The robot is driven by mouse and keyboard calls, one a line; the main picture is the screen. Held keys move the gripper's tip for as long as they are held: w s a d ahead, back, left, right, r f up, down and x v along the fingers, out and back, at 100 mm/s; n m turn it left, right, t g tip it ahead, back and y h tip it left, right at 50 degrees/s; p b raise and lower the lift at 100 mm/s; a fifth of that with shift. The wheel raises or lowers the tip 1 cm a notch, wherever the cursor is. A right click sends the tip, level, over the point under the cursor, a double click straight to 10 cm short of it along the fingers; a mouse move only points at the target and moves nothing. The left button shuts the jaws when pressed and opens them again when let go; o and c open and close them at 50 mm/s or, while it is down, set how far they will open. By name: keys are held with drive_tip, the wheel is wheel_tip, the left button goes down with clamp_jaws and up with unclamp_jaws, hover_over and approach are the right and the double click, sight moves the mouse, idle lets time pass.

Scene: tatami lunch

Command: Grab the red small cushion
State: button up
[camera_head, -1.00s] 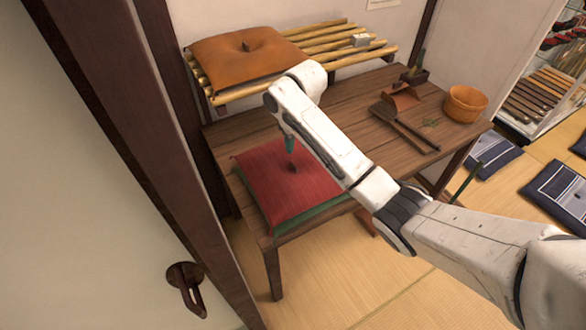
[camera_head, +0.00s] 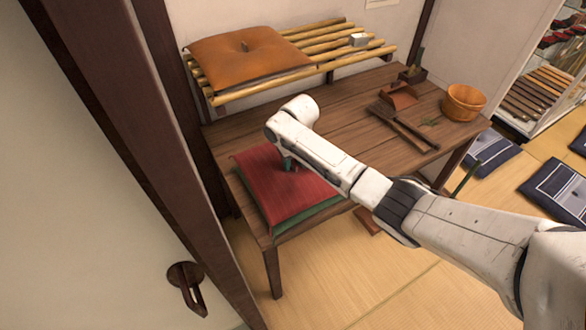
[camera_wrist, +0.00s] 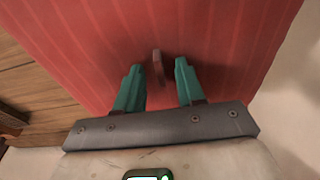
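The red small cushion (camera_head: 276,189) lies on the left front part of the low wooden table, on top of a green one (camera_head: 312,217). It fills most of the wrist view (camera_wrist: 200,25), where a small tuft (camera_wrist: 157,66) stands up from its middle. My gripper (camera_head: 288,165) is over the cushion, low and pointing down. In the wrist view its two green fingers (camera_wrist: 158,72) are apart, with the tuft between them near the fingertips. The fingers look free of the tuft. I cannot tell whether the fingertips touch the cloth.
The wooden table (camera_head: 345,110) also holds a dustpan (camera_head: 398,96), a brush-like tool (camera_head: 405,127) and a wooden bucket (camera_head: 464,102). A bamboo shelf (camera_head: 330,56) with an orange cushion (camera_head: 247,56) is behind. A dark post (camera_head: 150,130) stands close on the left.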

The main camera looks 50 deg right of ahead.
drive_tip(key=shift+c, duration=0.4)
clamp_jaws()
